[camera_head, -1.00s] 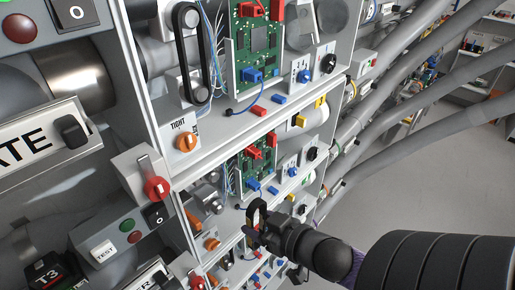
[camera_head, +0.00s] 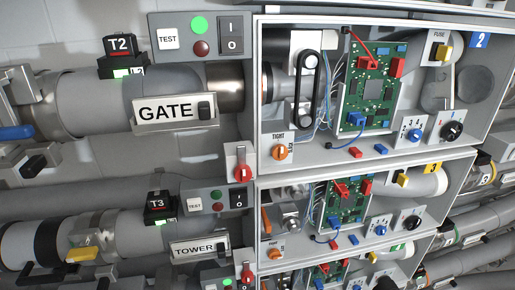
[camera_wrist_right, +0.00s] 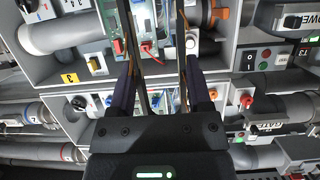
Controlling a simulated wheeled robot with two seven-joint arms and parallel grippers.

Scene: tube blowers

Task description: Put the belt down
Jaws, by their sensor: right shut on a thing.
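My right gripper (camera_wrist_right: 160,72) shows in the wrist view, its two dark fingers reaching up from the bottom. It is shut on a black belt (camera_wrist_right: 127,35), which shows as long dark strips running up from the fingers. The part where it is gripped is hard to make out. Another black belt (camera_head: 308,88) is looped upright around pulleys in the upper open bay in the head view. Neither of my grippers shows in the head view.
The upper bay has a green circuit board (camera_head: 372,85), an orange TIGHT knob (camera_head: 280,153) and a black knob (camera_head: 453,130). A lower bay has a similar board (camera_head: 347,201). A red lever switch (camera_head: 242,173), a GATE panel (camera_head: 175,111) and thick grey pipes stand left.

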